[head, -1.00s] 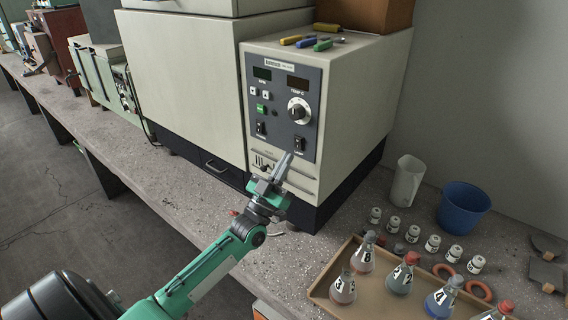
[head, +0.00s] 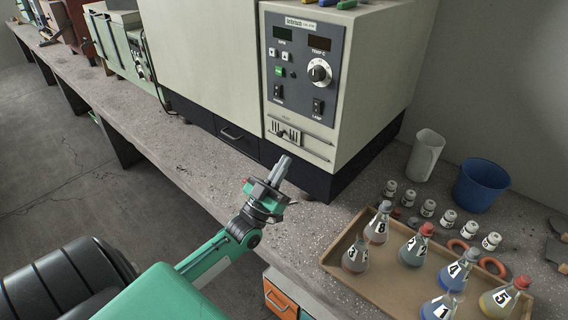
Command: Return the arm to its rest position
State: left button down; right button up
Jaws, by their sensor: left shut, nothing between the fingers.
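My left arm comes in from the lower left of the head view. Its left gripper (head: 282,168) is shut and empty. It hangs over the bench (head: 190,150) near the front edge, in front of the beige oven's lower front and apart from it. The oven's control panel (head: 303,68) has two dark displays, a knob and switches, and lies above and behind the gripper. My right gripper does not show.
A tan tray (head: 335,262) with several numbered flasks stands at the lower right. Behind it are several small white-capped jars (head: 449,216), a white beaker (head: 424,155) and a blue cup (head: 480,185). An orange drawer (head: 280,300) is below the bench edge.

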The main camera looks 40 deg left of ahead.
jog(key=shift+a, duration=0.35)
